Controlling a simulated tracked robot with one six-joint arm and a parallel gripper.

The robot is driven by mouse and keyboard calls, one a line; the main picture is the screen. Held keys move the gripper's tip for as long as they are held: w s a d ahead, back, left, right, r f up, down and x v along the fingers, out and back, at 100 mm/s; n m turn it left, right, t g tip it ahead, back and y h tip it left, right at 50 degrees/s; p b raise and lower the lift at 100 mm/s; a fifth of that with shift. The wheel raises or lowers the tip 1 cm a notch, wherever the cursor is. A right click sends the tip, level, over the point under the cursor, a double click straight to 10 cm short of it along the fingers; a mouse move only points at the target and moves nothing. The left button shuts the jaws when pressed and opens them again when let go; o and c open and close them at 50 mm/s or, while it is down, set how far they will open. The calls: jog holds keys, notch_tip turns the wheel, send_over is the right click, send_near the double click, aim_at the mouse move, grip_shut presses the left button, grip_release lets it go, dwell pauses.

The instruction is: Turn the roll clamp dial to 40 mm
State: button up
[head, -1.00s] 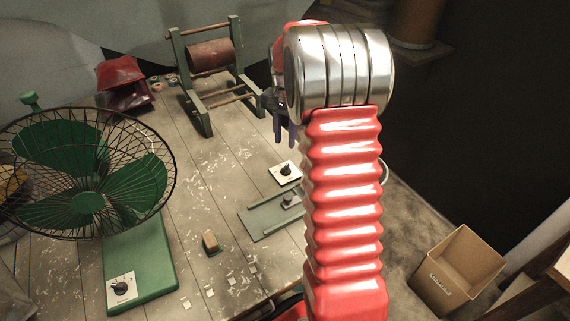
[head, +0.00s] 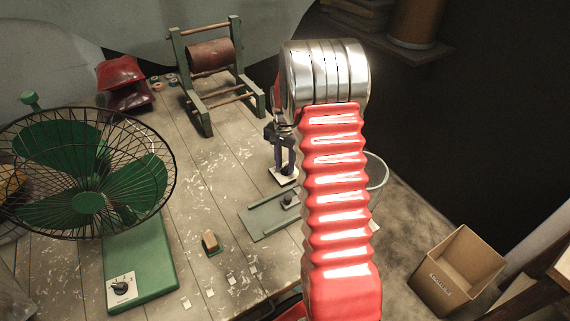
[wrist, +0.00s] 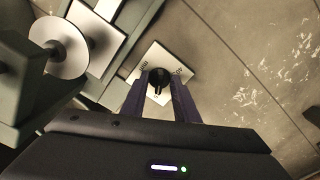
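The dial is a black knob (wrist: 158,82) on a square white plate with small dark marks, seen in the wrist view. In the head view its white plate (head: 284,178) lies on the bench, partly hidden by my gripper (head: 283,158). My gripper (wrist: 160,88) points down at the knob, with its two dark fingers apart and the knob between their tips in the picture. I cannot tell whether the fingers touch the knob, and the dial's setting is too small to read.
A green base with rails (head: 262,221) lies in front of the dial. A green fan (head: 88,190) with its own dial plate (head: 121,290) stands at the left. A roll stand (head: 210,70) is at the back. A cardboard box (head: 455,272) is on the floor at the right.

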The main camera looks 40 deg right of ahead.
grip_shut()
dwell(0.3)
jog(key=shift+n, duration=0.3)
jog(key=n, duration=1)
jog(key=shift+s+d+n, duration=0.1)
jog(key=shift+d+n, duration=0.05)
jog(key=shift+n, duration=0.15)
jog(key=n, duration=0.6)
jog(key=shift+d, duration=0.15)
jog(key=n, duration=0.6)
jog(key=shift+d+r+n, duration=0.1)
jog(key=shift+n, duration=0.3)
